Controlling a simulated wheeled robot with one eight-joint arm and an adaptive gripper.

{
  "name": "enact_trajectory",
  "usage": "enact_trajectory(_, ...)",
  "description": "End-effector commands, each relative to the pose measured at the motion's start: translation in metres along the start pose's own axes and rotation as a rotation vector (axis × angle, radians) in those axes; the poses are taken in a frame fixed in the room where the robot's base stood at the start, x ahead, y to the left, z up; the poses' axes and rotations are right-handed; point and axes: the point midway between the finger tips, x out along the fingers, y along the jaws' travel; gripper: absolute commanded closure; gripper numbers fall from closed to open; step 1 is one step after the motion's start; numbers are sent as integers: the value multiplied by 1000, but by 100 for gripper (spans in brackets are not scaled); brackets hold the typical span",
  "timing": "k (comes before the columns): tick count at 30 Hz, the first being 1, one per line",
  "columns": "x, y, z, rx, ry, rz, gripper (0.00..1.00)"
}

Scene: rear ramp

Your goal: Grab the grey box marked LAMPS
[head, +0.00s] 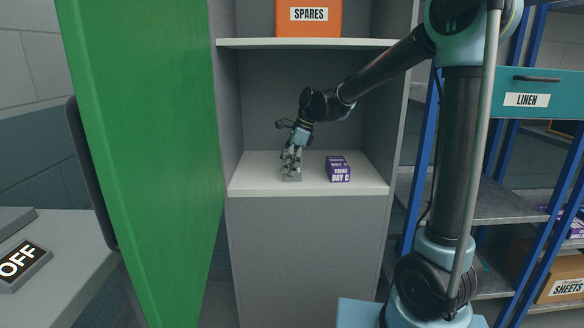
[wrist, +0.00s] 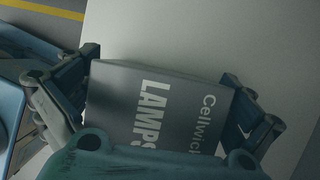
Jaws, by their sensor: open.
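The grey box marked LAMPS (wrist: 160,105) fills the middle of the wrist view, with "Cellwick" also printed on it. In the head view the small grey box (head: 292,177) sits on the white cupboard shelf, mostly hidden by my gripper (head: 291,164). My gripper (wrist: 165,85) is open, with one finger at the box's left side and the other at its right. The fingers are close to the box; whether they touch it I cannot tell. The box's near end is hidden behind my gripper's body.
A purple box marked BAY C (head: 338,169) stands to the right on the same shelf (head: 255,186). An orange SPARES bin (head: 308,20) is on the shelf above. The open green door (head: 150,130) stands at left, and the cupboard's side walls flank the opening.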

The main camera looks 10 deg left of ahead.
Motion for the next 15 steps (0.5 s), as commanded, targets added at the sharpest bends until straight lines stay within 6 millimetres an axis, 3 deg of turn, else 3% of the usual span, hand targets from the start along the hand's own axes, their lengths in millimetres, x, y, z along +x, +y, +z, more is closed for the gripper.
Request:
enact_trajectory(8,3,0,0,0,0,0,0)
enact_trajectory(14,3,0,0,0,0,0,43)
enact_trajectory(15,3,0,0,0,0,0,44)
